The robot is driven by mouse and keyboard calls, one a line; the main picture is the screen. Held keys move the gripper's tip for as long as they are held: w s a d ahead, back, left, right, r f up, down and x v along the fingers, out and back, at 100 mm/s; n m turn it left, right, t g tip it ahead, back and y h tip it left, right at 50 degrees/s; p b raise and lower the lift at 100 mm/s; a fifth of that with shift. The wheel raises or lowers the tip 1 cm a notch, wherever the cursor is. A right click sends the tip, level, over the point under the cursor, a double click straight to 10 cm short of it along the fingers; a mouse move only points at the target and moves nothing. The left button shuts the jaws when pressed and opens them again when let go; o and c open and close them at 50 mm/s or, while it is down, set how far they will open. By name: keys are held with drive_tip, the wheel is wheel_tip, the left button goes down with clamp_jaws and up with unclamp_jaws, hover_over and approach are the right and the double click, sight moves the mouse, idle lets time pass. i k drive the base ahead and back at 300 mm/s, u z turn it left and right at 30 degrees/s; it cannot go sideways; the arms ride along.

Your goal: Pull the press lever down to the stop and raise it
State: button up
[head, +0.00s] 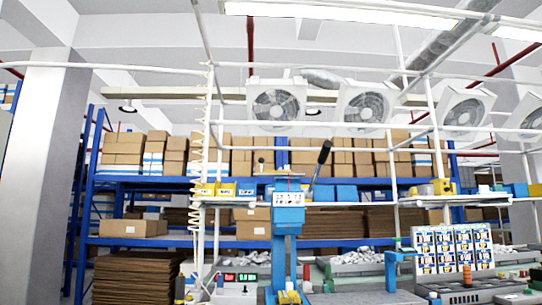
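The press (287,215) stands at the lower middle of the head view, with a blue head on a blue column. Its lever (319,165) has a dark handle grip and rises from the right side of the press head, tilted up and to the right. The foot of the press is partly cut off by the lower picture edge. My gripper is not in this view, and nothing is seen touching the lever.
A white bench frame with upright posts surrounds the press. A box with red and green displays (240,277) sits to its left. A rack of breaker-like units (452,248) and a grey parts tray (358,265) lie to the right. Blue shelves (180,242) with cartons stand behind.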

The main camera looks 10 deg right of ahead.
sight(327, 146)
drive_tip(key=u, duration=0.3)
drive_tip(key=i, duration=0.95)
drive_tip(key=z, duration=0.1)
